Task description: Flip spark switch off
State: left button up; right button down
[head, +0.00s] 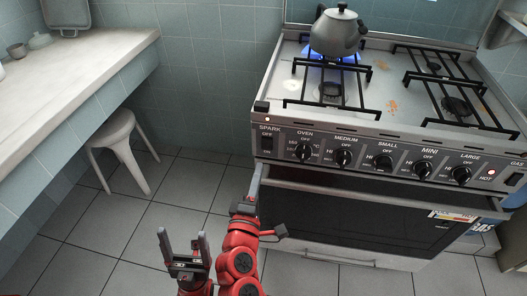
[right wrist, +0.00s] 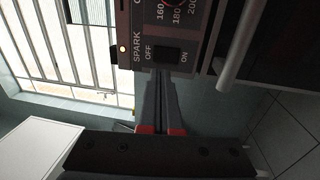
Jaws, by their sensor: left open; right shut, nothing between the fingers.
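The spark switch (head: 267,143) is a small black rocker at the left end of the stove's control panel, under the SPARK label. In the right wrist view the switch (right wrist: 168,53) lies between the OFF and ON marks, with a small lit orange lamp (right wrist: 122,48) near the SPARK label. My right gripper (head: 257,172) is shut and empty, just below the panel's left end. In the right wrist view its fingertips (right wrist: 160,76) are close to the switch; I cannot tell whether they touch. My left gripper (head: 187,255) is open and empty, low over the floor.
A grey kettle (head: 337,32) stands over a lit blue flame at the stove's back left. Several black knobs (head: 343,158) line the panel, above the oven door (head: 350,215). A counter (head: 75,65) and a stool (head: 118,135) stand left; the floor between is clear.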

aim_at(267, 141)
jog(key=x, duration=0.7)
jog(key=shift+r, duration=0.1)
jog(key=p, duration=0.3)
jog(key=r+g+p, duration=0.1)
jog(key=p, duration=0.2)
jog(key=shift+w+r+g, duration=0.25)
jog(key=shift+r+g, duration=0.05)
jog(key=shift+f, duration=0.35)
jog(key=shift+d, duration=0.1)
